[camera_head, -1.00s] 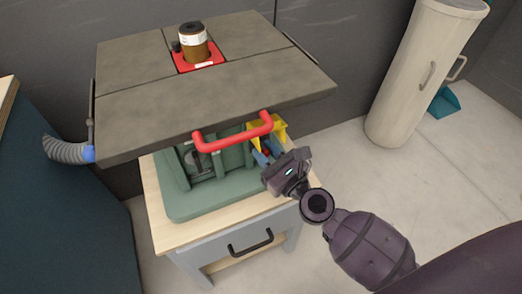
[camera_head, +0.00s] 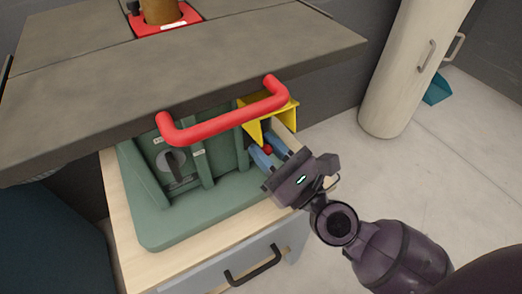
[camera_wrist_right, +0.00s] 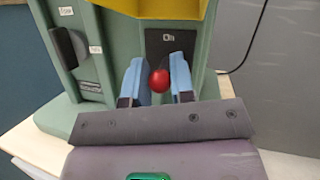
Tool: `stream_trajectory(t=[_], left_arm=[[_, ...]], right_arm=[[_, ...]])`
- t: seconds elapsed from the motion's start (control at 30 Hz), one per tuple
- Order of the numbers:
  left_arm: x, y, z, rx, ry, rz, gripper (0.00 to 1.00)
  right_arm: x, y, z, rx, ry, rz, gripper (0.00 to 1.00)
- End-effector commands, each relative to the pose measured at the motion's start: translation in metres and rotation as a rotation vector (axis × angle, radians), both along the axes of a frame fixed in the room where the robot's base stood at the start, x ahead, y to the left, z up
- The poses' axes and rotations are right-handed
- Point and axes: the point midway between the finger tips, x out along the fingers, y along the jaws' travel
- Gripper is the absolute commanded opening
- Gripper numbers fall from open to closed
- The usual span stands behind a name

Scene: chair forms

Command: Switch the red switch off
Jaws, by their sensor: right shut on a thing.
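The red switch, a small round red knob (camera_wrist_right: 159,81), shows between the two blue fingertips of my right gripper (camera_wrist_right: 158,84) in the right wrist view. The fingers are shut on it from both sides. Behind it is a dark plate (camera_wrist_right: 170,42) with a small marking on the green machine body (camera_wrist_right: 115,30). In the head view my right gripper (camera_head: 271,151) is under the yellow guard (camera_head: 267,112), with the red knob (camera_head: 267,149) partly showing between its fingers. The switch's base is hidden. My left gripper is not in view.
A red handle bar (camera_head: 225,119) runs along the front of the grey machine table (camera_head: 180,70), above my right gripper. The machine stands on a wooden cabinet (camera_head: 137,262) with a drawer. A beige cylinder (camera_head: 411,70) stands on the open floor to the right.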

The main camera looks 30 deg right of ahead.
Motion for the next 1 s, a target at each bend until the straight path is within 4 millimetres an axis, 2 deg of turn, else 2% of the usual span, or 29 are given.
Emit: stream_trajectory(t=[0.03,0.4,0.8,0.83,0.97,1.0], left_arm=[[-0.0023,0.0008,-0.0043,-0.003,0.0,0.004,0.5],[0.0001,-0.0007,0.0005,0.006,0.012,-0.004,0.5],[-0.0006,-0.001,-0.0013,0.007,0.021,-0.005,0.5],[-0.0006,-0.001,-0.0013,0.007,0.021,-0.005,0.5],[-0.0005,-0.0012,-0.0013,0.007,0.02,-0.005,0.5],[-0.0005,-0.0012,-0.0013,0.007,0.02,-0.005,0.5]], right_arm=[[0.0009,0.001,-0.0091,-0.007,-0.007,0.003,0.0],[0.0012,0.0007,-0.0022,-0.001,-0.118,0.006,0.0],[-0.0004,0.0006,-0.0024,0.004,-0.13,0.008,0.0],[-0.0004,0.0006,-0.0023,0.004,-0.13,0.008,0.28],[-0.0004,0.0004,-0.0024,0.004,-0.13,0.007,0.47],[-0.0004,0.0003,-0.0025,0.004,-0.13,0.007,0.47]])
